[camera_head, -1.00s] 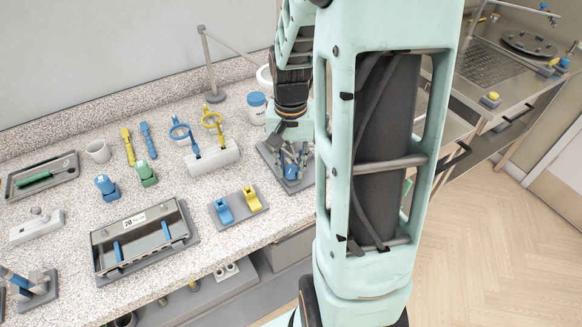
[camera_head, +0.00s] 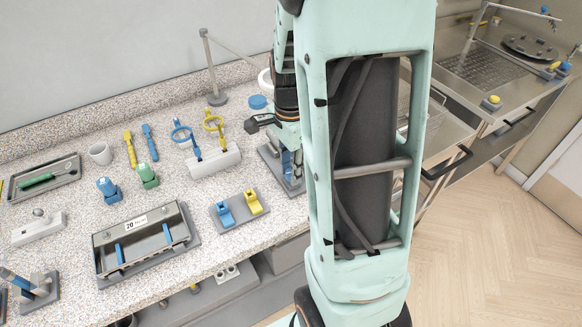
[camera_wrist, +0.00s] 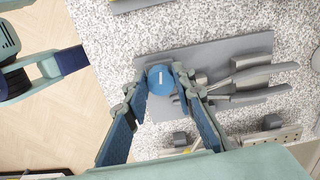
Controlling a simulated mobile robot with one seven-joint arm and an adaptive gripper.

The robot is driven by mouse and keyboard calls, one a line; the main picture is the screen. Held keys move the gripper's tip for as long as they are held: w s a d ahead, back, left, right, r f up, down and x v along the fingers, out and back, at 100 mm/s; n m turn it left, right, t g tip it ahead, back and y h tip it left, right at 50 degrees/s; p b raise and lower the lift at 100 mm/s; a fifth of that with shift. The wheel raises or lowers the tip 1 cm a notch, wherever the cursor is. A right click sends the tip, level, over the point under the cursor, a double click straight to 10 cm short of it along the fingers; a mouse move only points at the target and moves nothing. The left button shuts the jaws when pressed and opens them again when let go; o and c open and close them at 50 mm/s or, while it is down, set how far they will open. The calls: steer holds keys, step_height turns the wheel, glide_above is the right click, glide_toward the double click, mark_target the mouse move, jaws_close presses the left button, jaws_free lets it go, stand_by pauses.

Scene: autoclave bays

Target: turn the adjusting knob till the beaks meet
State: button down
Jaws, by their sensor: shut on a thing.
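The adjusting knob (camera_wrist: 160,78) is a round blue cap with a white line across it, seen from above in the wrist view. My gripper (camera_wrist: 159,85) has its two blue-padded fingers on either side of the knob and is shut on it. The knob belongs to a grey tool (camera_wrist: 245,77) on a grey plate (camera_wrist: 190,55). Two grey arms of the tool run to the right and stand apart; I cannot tell whether these are the beaks or handles. In the head view the plate (camera_head: 272,166) is partly hidden by my arm.
A blue-lidded jar (camera_head: 258,103) is behind, mostly hidden. A grey base with blue and yellow clips (camera_head: 240,208) and a grey tray (camera_head: 183,229) lie nearer the bench edge.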

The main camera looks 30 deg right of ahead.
steer(key=shift+m+p, duration=0.3)
steer(key=shift+m, duration=0.7)
steer(key=c, duration=1.6)
jaws_free()
steer(key=shift+r, duration=0.1)
step_height(320, 180, up, 12)
steer(key=shift+f, duration=0.1)
